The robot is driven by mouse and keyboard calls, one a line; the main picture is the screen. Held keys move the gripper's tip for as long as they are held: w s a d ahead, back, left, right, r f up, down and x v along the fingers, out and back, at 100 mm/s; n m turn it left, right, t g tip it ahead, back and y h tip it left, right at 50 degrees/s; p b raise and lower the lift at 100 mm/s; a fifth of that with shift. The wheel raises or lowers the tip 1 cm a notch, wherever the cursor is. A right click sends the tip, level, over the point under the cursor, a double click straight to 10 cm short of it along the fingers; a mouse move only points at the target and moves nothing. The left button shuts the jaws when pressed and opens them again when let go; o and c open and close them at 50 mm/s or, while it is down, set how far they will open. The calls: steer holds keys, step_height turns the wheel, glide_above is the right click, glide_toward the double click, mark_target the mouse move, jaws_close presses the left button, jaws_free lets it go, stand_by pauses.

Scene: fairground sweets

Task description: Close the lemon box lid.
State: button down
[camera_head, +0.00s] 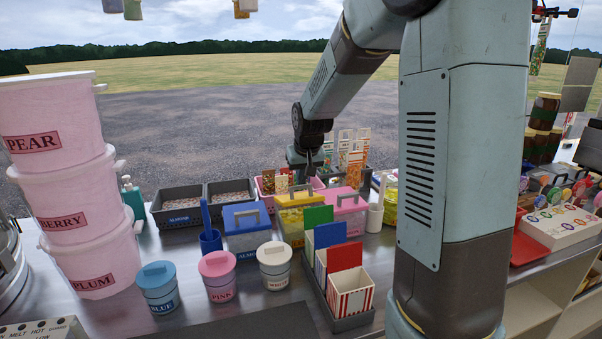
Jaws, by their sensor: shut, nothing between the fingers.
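A box with a yellow lid (291,202) and a grey handle stands mid-counter, between a blue-lidded box (246,214) and a pink-lidded box (344,202). It is likely the lemon box, but no name is readable on it. Its front is partly hidden by a green card carton, and I cannot tell whether its lid is fully seated. My gripper (306,175) is shut and empty, pointing down just behind the yellow lid. Its fingertips are small and hard to make out; I cannot tell whether they touch anything.
Green, blue and red cartons (346,291) stand in a dark rack in front. Lidded blue, pink and white tubs (218,283) stand at front left. Grey trays (178,207) lie behind. Pink buckets (87,222) are stacked at left. My arm hides part of the right side.

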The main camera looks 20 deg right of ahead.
mark_target(305, 203)
steer(key=s+f, duration=0.4)
steer(key=f, duration=0.1)
steer(key=shift+s, duration=0.15)
stand_by(0.3)
steer(key=shift+r, duration=0.1)
steer(key=s+f+v, duration=0.1)
steer(key=s+v, duration=0.1)
steer(key=v, duration=1.2)
steer(key=s+r, duration=0.2)
steer(key=s, duration=0.8)
steer(key=s+r, duration=0.1)
steer(key=s, duration=0.9)
steer(key=shift+r+t, duration=0.4)
